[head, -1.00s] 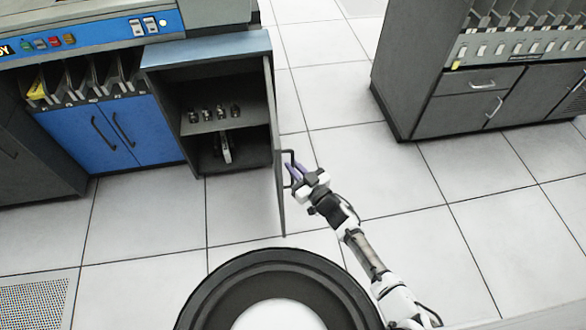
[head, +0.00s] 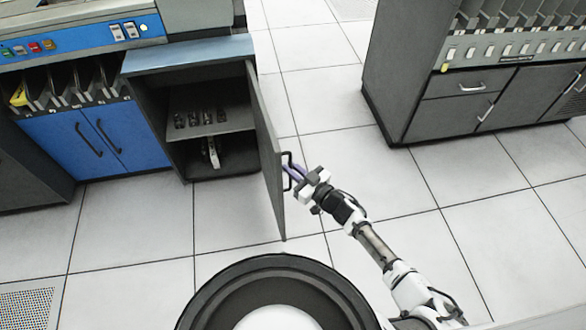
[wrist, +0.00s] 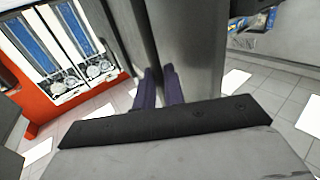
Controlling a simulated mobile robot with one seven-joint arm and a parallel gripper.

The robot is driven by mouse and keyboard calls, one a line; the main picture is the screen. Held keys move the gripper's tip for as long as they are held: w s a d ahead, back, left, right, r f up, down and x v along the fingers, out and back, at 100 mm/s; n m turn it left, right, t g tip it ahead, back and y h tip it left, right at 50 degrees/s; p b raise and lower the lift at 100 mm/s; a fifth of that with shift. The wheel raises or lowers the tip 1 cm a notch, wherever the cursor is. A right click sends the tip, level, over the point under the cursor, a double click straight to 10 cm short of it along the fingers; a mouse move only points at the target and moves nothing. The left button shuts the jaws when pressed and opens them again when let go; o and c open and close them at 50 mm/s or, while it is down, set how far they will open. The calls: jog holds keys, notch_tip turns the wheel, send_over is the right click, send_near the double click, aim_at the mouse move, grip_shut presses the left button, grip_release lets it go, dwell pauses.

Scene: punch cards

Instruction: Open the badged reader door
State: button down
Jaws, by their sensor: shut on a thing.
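The reader door (head: 267,165) is a tall dark grey panel hinged at the right side of an open cabinet (head: 190,52). It stands well out from the cabinet front, with its inner face showing. Its dark bar handle (head: 289,158) is on the outer face, to the right. My gripper (head: 294,173) has its purple fingers shut on this handle. The wrist view shows the two fingers (wrist: 159,88) close together against a grey surface; the handle cannot be made out there. No badge shows on the door's visible face.
Inside the cabinet, several small dark items (head: 200,118) sit on a shelf, with a pale object (head: 211,152) below. Blue doors (head: 95,140) stand to the left. Another grey cabinet (head: 440,120) stands at the right. Tiled floor between is clear.

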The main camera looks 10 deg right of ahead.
jog(key=shift+w+a+r, duration=0.1)
jog(key=shift+a+r, duration=0.05)
jog(key=shift+r, duration=0.05)
jog(key=c, duration=1.5)
grip_release()
jog(key=shift+f, duration=0.1)
jog(key=b+v, duration=0.1)
jog(key=v, duration=1.3)
jog(key=shift+b, duration=0.4)
jog(key=shift+w, duration=0.1)
